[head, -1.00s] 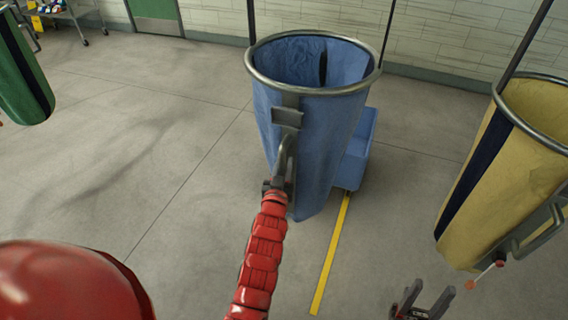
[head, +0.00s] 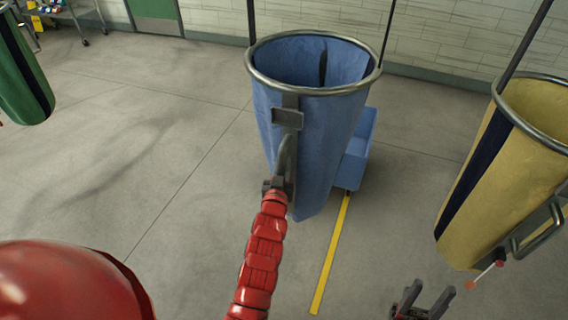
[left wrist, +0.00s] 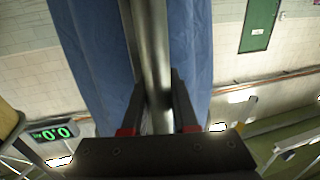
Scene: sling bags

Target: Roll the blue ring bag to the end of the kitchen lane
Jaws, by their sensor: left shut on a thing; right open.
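The blue ring bag (head: 315,140) hangs open-topped from a metal ring near the middle of the head view. A curved metal handle is on its near side. My left gripper (head: 277,185) is at that handle, at the end of my red arm. In the left wrist view my left gripper (left wrist: 158,112) has its two fingers shut on the metal handle bar (left wrist: 150,50), with blue cloth (left wrist: 95,60) behind. My right gripper (head: 424,298) is open and empty, low at the right, below the yellow bag.
A yellow ring bag (head: 500,180) hangs at the right and a green bag (head: 22,80) at the far left. A blue box (head: 358,150) stands behind the blue bag. A yellow floor line (head: 329,260) runs toward it. A green digital display (left wrist: 51,133) shows in the left wrist view.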

